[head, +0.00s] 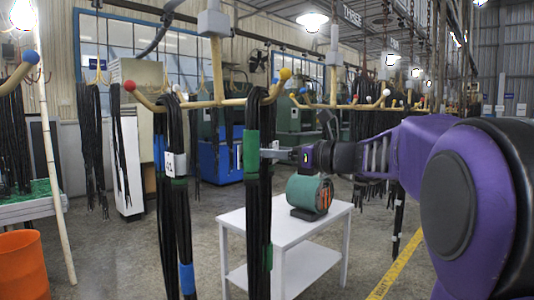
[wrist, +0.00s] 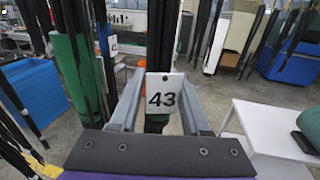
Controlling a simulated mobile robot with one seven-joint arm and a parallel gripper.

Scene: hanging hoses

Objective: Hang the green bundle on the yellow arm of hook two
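The green bundle (head: 258,210) is a hank of black hoses with a green wrap. Its top loop lies around the yellow-tipped arm (head: 277,88) of the nearest hook; I cannot tell whether the arm bears its weight. My gripper (head: 280,153) meets the bundle at the green wrap from the right. In the wrist view my gripper (wrist: 159,72) has its fingers on either side of the hoses and appears closed on them. A white tag (wrist: 162,95) reading 43 hangs in front of the hoses, hiding part of the contact.
A blue-wrapped bundle (head: 168,220) hangs just left on the same hook's red-tipped arm (head: 138,92). Farther hooks carry more black hoses. An orange bin (head: 22,265) is at the lower left.

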